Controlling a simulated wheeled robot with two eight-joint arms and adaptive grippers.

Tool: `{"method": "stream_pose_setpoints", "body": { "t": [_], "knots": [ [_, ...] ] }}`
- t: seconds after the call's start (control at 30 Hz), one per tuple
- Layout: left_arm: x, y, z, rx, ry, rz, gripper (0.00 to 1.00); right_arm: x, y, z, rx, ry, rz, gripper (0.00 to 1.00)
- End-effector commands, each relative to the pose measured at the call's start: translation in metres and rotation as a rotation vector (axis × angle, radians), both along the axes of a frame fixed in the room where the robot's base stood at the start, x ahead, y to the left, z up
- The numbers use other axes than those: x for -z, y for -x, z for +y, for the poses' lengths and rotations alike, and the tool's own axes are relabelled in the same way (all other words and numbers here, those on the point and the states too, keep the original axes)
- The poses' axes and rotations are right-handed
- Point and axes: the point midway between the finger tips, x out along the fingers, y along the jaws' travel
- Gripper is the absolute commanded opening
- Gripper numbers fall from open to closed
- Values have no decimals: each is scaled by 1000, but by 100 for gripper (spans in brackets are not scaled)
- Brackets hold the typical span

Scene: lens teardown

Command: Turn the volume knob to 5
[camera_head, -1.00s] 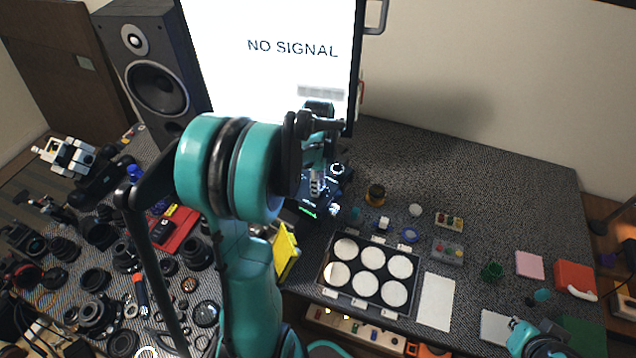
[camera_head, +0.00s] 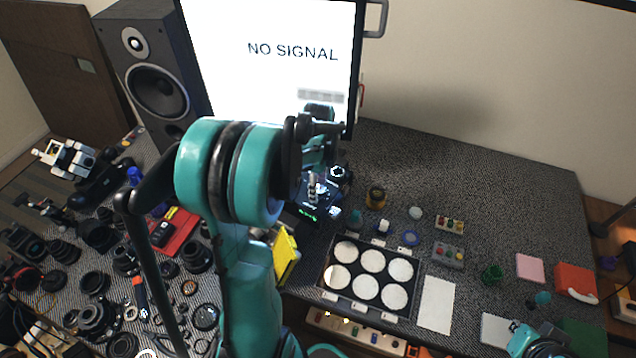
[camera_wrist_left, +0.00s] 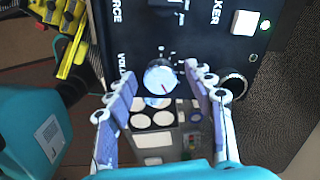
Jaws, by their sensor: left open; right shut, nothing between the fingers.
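The volume knob (camera_wrist_left: 160,76) is a round pale knob with a short red mark on its face, on the black panel (camera_wrist_left: 205,35) in the left wrist view. The label beside it is partly hidden by a finger and reads "VOLU". My left gripper (camera_wrist_left: 163,92) is open, its fingers on either side of the knob; I cannot tell whether they touch it. In the head view the left gripper (camera_head: 314,188) is over the dark box (camera_head: 303,212) below the screen, and my arm hides much of it. My right gripper (camera_head: 545,347) is shut and empty at the bottom right, partly cut off.
Other controls share the panel: a white square button (camera_wrist_left: 245,22) with a green light and a dark round socket or knob (camera_wrist_left: 234,82). A tray of white discs (camera_head: 330,292) lies in front of the box. Lens parts crowd the left; the table's back right is clear.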

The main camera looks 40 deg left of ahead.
Motion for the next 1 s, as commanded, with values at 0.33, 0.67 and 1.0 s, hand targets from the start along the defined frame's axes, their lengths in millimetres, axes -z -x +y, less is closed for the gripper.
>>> {"method": "stream_pose_setpoints", "body": {
  "t": [0.33,0.67,1.0],
  "knots": [
    [-53,0,0,0,0,0,53,0,0,0,0,0,0,0],
    [-111,0,0,0,0,0,53,0,0,0,0,0,0,0],
    [-120,0,0,0,0,0,53,0,0,0,0,0,0,0]
  ]
}}
